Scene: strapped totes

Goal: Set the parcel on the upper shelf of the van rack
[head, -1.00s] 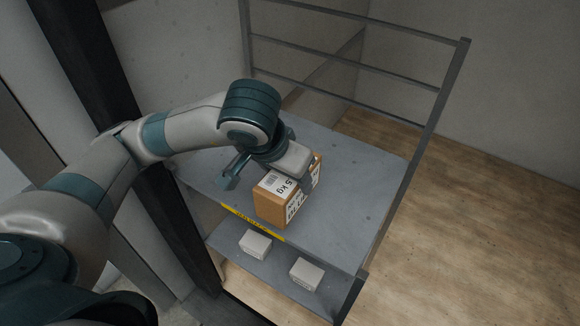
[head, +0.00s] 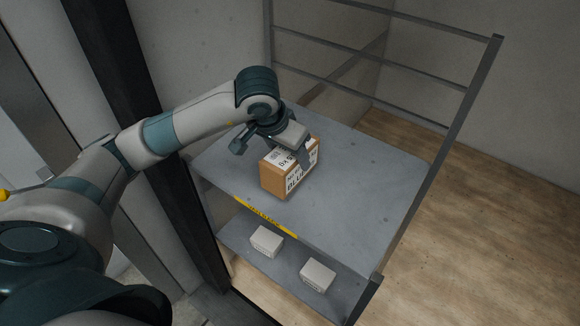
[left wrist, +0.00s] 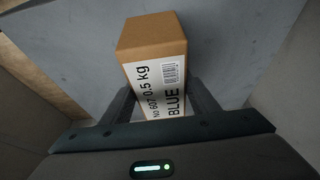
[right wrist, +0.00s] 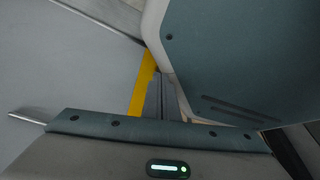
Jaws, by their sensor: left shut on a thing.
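The parcel (head: 272,179) is a brown cardboard box with white printed labels, over the upper shelf (head: 372,190) of the grey rack, a little in from the front edge. I cannot tell whether its underside touches the shelf. My left gripper (head: 297,150) is shut on the parcel from above and behind. In the left wrist view the parcel (left wrist: 150,35) sits between the two fingers (left wrist: 160,105), its label reading "0.5 kg" and "BLUE". My right gripper (right wrist: 168,100) shows only in the right wrist view, its fingers together with nothing between them.
A yellow label strip (head: 265,216) marks the upper shelf's front edge. Two small white boxes (head: 266,241) (head: 318,275) stand on the lower shelf (head: 290,262). Rails and posts (head: 440,150) bound the rack's back and right side. A dark post (head: 150,140) stands at left. The upper shelf is clear right of the parcel.

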